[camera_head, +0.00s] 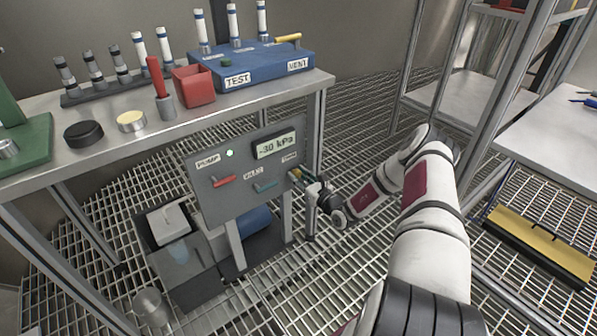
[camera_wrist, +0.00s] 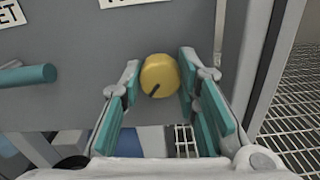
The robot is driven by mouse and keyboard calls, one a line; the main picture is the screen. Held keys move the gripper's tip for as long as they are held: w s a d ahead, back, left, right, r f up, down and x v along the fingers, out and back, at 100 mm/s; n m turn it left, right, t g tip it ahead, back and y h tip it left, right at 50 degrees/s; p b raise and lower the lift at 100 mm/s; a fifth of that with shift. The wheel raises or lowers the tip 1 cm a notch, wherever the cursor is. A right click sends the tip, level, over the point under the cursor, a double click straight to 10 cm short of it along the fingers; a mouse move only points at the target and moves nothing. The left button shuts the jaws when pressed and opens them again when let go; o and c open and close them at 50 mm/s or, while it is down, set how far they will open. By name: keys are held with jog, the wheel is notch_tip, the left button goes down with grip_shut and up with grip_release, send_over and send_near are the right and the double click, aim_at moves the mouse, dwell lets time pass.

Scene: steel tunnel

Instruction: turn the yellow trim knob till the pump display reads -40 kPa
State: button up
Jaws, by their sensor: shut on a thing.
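The yellow trim knob (camera_wrist: 159,76) sits on the grey pump panel (camera_wrist: 80,112), with a dark pointer mark toward its lower left in the wrist view. My gripper (camera_wrist: 158,84) is shut on the knob, one teal-padded finger on each side. In the head view my gripper (camera_head: 303,178) is at the panel's lower right, and the knob is mostly hidden there. The pump display (camera_head: 276,145) reads -30 kPa. A green light (camera_head: 230,153) shows beside the PUMP label.
A red lever (camera_head: 224,181) and a teal lever (camera_head: 265,186) are on the panel, left of my gripper. A steel table (camera_head: 250,96) stands above, its leg close right of the panel. A yellow-topped bar (camera_head: 540,243) lies on the grating at right.

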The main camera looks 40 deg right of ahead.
jog(key=shift+n+p, duration=0.45)
jog(key=shift+n, duration=0.45)
jog(key=shift+f, duration=0.1)
jog(key=o, duration=1.2)
jog(key=shift+c, duration=0.2)
jog(key=s, duration=1.2)
jog(key=shift+d, duration=0.2)
